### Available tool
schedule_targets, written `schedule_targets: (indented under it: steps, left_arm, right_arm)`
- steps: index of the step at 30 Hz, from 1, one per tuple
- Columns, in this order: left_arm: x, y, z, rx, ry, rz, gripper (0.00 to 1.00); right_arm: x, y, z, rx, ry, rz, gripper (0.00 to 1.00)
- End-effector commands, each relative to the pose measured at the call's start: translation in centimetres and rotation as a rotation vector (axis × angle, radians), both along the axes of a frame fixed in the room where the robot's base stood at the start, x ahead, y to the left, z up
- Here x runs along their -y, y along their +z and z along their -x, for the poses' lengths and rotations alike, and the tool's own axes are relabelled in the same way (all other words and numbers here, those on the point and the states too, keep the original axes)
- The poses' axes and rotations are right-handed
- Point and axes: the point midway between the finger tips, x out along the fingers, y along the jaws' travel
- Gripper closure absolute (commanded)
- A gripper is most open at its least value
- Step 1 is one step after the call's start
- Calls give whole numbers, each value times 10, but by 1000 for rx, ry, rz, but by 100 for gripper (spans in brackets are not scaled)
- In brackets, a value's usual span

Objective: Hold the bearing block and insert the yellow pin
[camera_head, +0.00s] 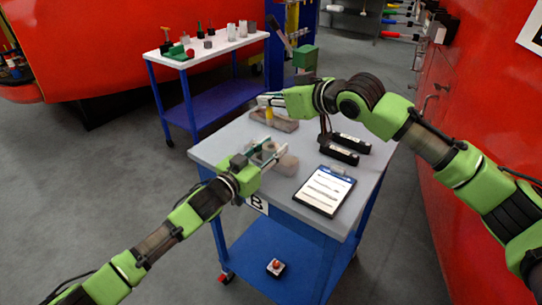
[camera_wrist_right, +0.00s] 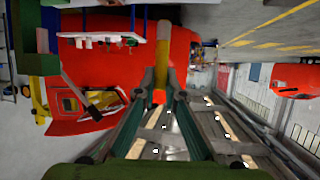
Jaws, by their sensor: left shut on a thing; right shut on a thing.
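The bearing block (camera_head: 287,164), a grey piece, is at the left part of the front table. My left gripper (camera_head: 268,155) is shut on it, and its fingers partly hide it. The yellow pin (camera_head: 269,115) is upright under the fingertips of my right gripper (camera_head: 265,100), which is shut on it. The pin is behind the bearing block and apart from it, over a grey-brown tray.
The tray (camera_head: 288,125) lies at the table's back left. A clipboard (camera_head: 325,190) lies at the front right, with black items (camera_head: 340,153) behind it. Another table (camera_head: 205,47) with several small parts stands behind. Red cabinets (camera_head: 465,85) border the right side.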

Motion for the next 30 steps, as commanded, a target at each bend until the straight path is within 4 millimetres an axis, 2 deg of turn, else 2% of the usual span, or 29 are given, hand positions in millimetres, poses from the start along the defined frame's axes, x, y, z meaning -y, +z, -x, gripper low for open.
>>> schedule_targets:
  steps: [4, 9, 14, 21, 24, 30]
  left_arm:
    - [0, 0, 0, -1, 1, -1, 100]
    - [-1, 0, 0, -1, 1, 0, 100]
    - [-1, 0, 0, -1, 1, 0, 100]
    - [-1, -1, 0, -1, 1, 0, 100]
    - [-1, 0, 0, -1, 1, 0, 100]
    - [-1, -1, 0, -2, 1, 0, 100]
  right_arm:
    - [2, -14, -1, -2, -13, -2, 100]
    - [4, -43, -1, -2, -16, 0, 100]
    - [3, -58, -1, 0, -16, -2, 100]
    - [4, -96, -1, -2, -15, -2, 100]
    - [3, -104, -1, 0, -16, -3, 100]
    - [3, -106, -1, 2, -15, -4, 100]
